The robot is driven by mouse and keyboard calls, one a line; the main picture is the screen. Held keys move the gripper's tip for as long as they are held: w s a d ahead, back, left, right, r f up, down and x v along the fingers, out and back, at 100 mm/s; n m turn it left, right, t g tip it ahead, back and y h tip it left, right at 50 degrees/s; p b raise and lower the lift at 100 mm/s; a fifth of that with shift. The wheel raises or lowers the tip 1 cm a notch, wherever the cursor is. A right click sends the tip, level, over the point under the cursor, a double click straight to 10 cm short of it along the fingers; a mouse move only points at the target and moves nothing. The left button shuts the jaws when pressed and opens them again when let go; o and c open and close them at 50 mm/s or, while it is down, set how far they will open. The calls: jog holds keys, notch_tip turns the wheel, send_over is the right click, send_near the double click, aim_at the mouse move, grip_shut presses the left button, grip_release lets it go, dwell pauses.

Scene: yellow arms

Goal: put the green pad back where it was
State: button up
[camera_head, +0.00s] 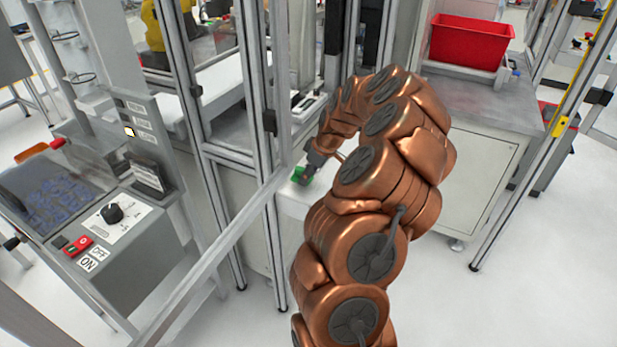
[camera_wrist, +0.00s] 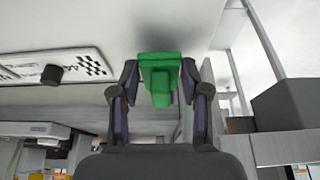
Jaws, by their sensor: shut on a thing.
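The green pad (camera_wrist: 160,66) is between the two fingers of my gripper (camera_wrist: 158,88) in the wrist view. My gripper is shut on it. In the head view the green pad (camera_head: 299,175) shows as a small green patch at the tip of my gripper (camera_head: 308,170), over a white surface (camera_head: 290,205) beside the metal frame. In the wrist view a dark shadow lies on the pale surface close to the pad. I cannot tell whether the pad touches that surface. My copper-coloured arm hides part of the area to the right.
Metal frame posts (camera_head: 272,120) stand close to the left of my gripper. A control panel with a black knob (camera_head: 112,213) and a red switch is at the left. A red bin (camera_head: 470,42) sits on a grey cabinet at the back right. Open floor lies at the lower right.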

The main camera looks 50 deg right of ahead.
jog(key=shift+f, duration=0.85)
jog(key=shift+f, duration=0.25)
jog(key=o, duration=1.1)
jog(key=shift+r, duration=0.15)
jog(key=shift+r, duration=0.2)
jog(key=b+v, duration=0.2)
jog(key=v, duration=1)
jog(key=shift+f, duration=0.1)
